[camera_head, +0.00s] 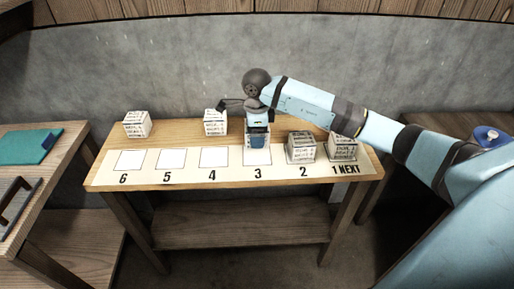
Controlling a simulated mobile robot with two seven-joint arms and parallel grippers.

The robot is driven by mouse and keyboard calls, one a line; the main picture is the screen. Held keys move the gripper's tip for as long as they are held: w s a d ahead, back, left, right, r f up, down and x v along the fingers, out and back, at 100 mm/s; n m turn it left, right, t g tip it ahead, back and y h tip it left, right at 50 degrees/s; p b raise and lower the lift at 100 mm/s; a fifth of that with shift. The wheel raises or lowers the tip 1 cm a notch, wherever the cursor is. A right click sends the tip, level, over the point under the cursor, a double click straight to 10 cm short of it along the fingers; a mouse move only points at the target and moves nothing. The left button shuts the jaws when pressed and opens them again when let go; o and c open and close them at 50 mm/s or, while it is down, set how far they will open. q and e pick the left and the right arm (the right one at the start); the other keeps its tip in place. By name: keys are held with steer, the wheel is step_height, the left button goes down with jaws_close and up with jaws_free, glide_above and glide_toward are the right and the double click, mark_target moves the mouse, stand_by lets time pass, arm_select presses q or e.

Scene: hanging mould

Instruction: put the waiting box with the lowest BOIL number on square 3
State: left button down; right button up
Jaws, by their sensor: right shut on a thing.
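A white box with black lettering (215,124) stands at the back of the table, behind square 4 (214,157). Another white lettered box (137,124) stands at the back left, behind square 6 (130,160). Square 3 (257,158) has no white box on its visible front part. The BOIL numbers are too small to read. My left gripper is not in view.
White lettered boxes stand on square 2 (301,147) and square 1 NEXT (343,148). Squares 4, 5 (171,159) and 6 are bare. A side table at left holds a teal folder-like thing (32,146). A concrete wall stands behind the table (200,182).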

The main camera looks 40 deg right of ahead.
mark_target(257, 155)
steer(key=shift+f, duration=2.85)
steer(key=shift+f+b, duration=0.1)
steer(key=shift+b, duration=0.2)
steer(key=o, duration=1)
